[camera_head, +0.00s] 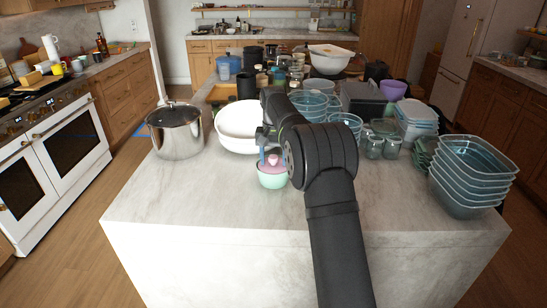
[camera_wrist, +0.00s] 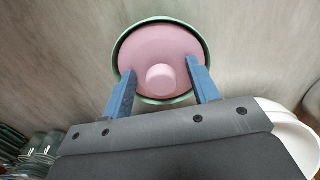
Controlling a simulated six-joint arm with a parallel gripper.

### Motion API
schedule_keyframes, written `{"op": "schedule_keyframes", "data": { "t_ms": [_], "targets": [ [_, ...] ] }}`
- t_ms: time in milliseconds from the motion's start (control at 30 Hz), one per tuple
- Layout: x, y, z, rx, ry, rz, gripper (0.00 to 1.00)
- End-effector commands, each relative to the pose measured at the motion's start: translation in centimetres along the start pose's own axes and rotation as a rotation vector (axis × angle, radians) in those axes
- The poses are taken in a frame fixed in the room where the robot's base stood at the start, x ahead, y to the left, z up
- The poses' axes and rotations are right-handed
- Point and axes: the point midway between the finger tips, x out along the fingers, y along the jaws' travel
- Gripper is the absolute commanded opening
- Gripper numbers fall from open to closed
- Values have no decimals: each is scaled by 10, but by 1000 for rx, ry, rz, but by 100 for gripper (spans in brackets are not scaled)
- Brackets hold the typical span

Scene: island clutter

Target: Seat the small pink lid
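The small pink lid (camera_wrist: 160,55) with its round knob (camera_wrist: 161,77) is over a mint green bowl (camera_wrist: 131,32) in the wrist view. The bowl's rim shows around the lid with a dark gap between. In the head view the pink lid (camera_head: 273,161) is at the top of the mint bowl (camera_head: 272,181) on the island. Whether the lid lies fully level is too small to tell. My gripper (camera_wrist: 161,72) is open, with one blue finger on each side of the knob and space between. It also shows in the head view (camera_head: 268,155), just above the lid.
A steel pot (camera_head: 175,132) stands to the left and a large white bowl (camera_head: 238,128) just behind the mint bowl. Glass jars (camera_head: 375,147) and stacked clear containers (camera_head: 470,180) are to the right. The front of the island (camera_head: 190,208) is clear.

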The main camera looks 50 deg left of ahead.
Motion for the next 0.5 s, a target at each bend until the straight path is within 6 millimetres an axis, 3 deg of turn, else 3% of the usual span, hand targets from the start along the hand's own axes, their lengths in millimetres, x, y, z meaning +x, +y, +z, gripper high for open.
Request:
{"op": "schedule_keyframes", "data": {
  "t_ms": [267, 367, 500],
  "targets": [
    [-2, 0, 0, 0, 1, 0, 55],
    [-11, 0, 0, 0, 2, 0, 55],
    [-37, 0, -1, 0, 5, -1, 55]
  ]
}}
